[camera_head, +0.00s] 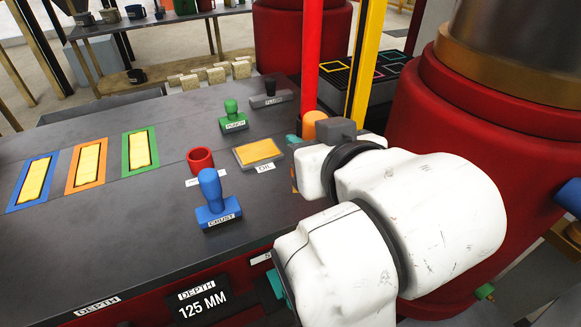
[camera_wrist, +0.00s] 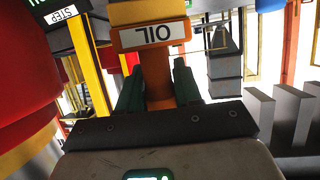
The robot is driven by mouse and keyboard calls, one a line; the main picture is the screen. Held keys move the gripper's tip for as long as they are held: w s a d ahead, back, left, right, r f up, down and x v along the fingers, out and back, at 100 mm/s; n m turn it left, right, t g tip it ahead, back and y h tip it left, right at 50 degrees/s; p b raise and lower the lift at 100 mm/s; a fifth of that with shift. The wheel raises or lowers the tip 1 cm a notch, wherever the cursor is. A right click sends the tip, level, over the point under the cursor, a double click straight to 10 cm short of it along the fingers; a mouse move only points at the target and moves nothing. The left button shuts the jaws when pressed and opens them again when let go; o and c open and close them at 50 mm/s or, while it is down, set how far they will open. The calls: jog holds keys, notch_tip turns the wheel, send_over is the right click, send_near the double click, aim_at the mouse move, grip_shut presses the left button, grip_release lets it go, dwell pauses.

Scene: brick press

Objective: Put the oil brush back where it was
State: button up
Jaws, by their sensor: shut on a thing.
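The oil brush (camera_wrist: 160,75) has an orange handle and a wider orange-yellow part with a white OIL label, upside down in the wrist view. My gripper (camera_wrist: 158,88) is shut on its handle, one dark green finger on each side. A grey tray with a yellow pad (camera_head: 258,151) and an OIL label lies on the dark table, just left of my gripper. I cannot tell whether the brush touches anything.
A blue CRUST stamp (camera_head: 212,198), a red cup (camera_head: 200,159), a green PUNCH stamp (camera_head: 232,117) and a dark FLUSH tool (camera_head: 270,95) stand near the tray. Blue, orange and green framed yellow slots (camera_head: 140,150) lie left. Red (camera_head: 312,50) and yellow posts rise behind my gripper.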

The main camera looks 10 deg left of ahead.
jog(key=shift+w+a+f, duration=0.6)
jog(key=shift+w+f, duration=0.65)
jog(key=shift+f, duration=0.5)
jog(key=shift+w+a+f, duration=0.65)
jog(key=shift+w+f, duration=0.55)
jog(key=shift+f, duration=0.55)
jog(key=shift+w+a+f, duration=0.6)
jog(key=shift+w+f, duration=0.65)
jog(key=shift+f, duration=0.5)
jog(key=shift+f, duration=0.1)
jog(key=o, duration=1)
